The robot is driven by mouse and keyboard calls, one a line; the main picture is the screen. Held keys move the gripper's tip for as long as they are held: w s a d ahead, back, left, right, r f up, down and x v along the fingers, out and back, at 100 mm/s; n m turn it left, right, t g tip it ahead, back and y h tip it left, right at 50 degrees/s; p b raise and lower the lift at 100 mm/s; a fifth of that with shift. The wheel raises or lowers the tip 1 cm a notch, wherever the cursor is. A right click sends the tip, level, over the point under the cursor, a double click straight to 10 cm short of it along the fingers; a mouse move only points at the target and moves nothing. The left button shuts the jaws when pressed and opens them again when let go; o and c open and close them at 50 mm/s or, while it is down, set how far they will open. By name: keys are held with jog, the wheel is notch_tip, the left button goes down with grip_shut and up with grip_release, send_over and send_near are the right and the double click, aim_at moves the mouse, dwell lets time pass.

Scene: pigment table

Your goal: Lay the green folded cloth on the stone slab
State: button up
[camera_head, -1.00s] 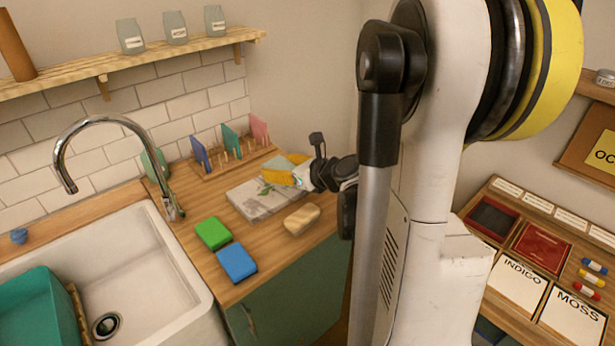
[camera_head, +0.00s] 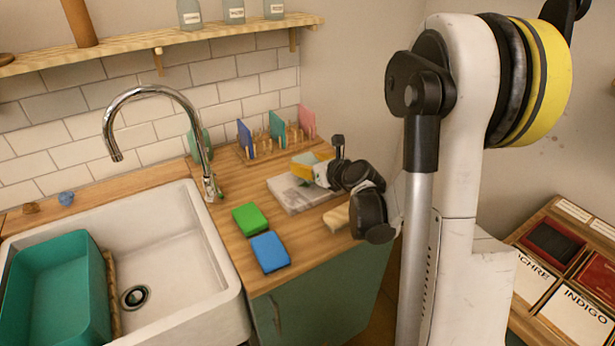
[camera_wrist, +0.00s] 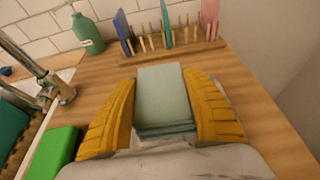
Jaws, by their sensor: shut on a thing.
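A pale grey-green folded cloth (camera_wrist: 162,90), with its layered edge towards me, is between the yellow fingers of my gripper (camera_wrist: 162,108), which is shut on it. In the head view my gripper (camera_head: 306,170) is at the far right part of the grey-white stone slab (camera_head: 292,196). The cloth is mostly hidden there. I cannot tell whether the cloth touches the slab. The slab lies on the wooden counter, its right part covered by my gripper and arm.
A bright green block (camera_head: 250,219) and a blue block (camera_head: 270,252) lie in front of the slab. A beige block (camera_head: 338,216) is partly behind my arm. A peg rack (camera_head: 270,151) with coloured plates stands behind. A sink (camera_head: 175,260) and tap (camera_head: 150,90) are left.

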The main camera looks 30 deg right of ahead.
jog(key=shift+f+b, duration=0.85)
jog(key=shift+f, duration=0.95)
jog(key=shift+f, duration=0.2)
jog(key=o, duration=1.1)
jog(key=shift+c, duration=0.2)
jog(key=shift+r, duration=0.1)
